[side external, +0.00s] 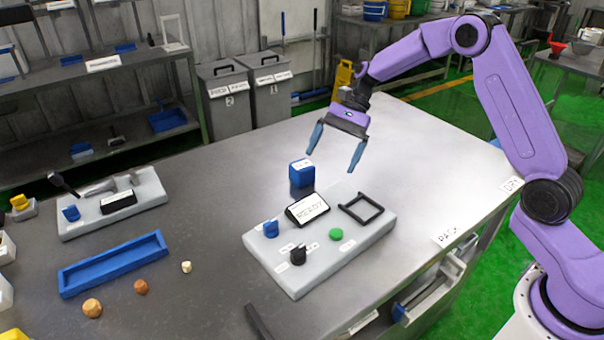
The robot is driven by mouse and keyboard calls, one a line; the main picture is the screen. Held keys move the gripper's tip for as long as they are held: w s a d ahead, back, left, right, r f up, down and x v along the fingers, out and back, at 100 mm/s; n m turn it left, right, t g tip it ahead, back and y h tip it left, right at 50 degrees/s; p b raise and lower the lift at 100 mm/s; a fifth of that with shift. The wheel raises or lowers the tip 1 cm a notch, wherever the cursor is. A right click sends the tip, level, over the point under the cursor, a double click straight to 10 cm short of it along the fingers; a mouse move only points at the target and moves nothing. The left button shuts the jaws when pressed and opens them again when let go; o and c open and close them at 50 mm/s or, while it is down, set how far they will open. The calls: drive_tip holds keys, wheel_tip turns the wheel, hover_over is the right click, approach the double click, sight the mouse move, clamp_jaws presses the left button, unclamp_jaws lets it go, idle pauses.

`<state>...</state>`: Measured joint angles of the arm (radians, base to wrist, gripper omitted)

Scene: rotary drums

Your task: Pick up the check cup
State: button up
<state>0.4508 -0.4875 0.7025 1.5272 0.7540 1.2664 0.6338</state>
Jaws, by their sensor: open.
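A small blue box-shaped cup (301,174) with a white label on top stands on the grey metal table behind the control panel; it is the likeliest check cup, but its label is too small to read. My gripper (333,158) is open and empty, with its blue fingers spread and pointing down. It hangs above the table, up and to the right of the blue cup in the picture, apart from it.
A grey panel (290,275) with a display (307,209), blue and black knobs, a green button and a black frame (361,208) sits in front of the cup. A second panel (112,216), a blue tray (113,264) and small round pieces lie left. Table behind the cup is clear.

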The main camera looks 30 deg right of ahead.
drive_tip(key=w+d+f+m+t+y, duration=0.25)
drive_tip(key=w+d+m, duration=0.25)
drive_tip(key=w+d, duration=0.3)
drive_tip(key=m+t+y, duration=0.1)
drive_tip(key=m+t, duration=0.2)
drive_tip(key=m, duration=0.1)
approach(303, 164)
drive_tip(key=shift+g, duration=0.25)
drive_tip(key=x, duration=0.6)
drive_tip(key=shift+w+f, duration=0.2)
drive_tip(key=shift+f, duration=0.35)
drive_tip(key=shift+a+r+x, duration=0.1)
drive_tip(key=shift+r+x, duration=0.05)
drive_tip(key=shift+x, duration=0.8)
drive_tip(key=shift+a+r+x, duration=0.1)
drive_tip(key=shift+r+x, duration=0.05)
drive_tip(key=shift+x, duration=0.75)
drive_tip(key=shift+a+r+x, duration=0.1)
drive_tip(key=shift+r+x, duration=0.05)
drive_tip(key=shift+x, duration=0.8)
drive_tip(key=c, duration=1.3)
drive_tip(key=shift+o, duration=0.2)
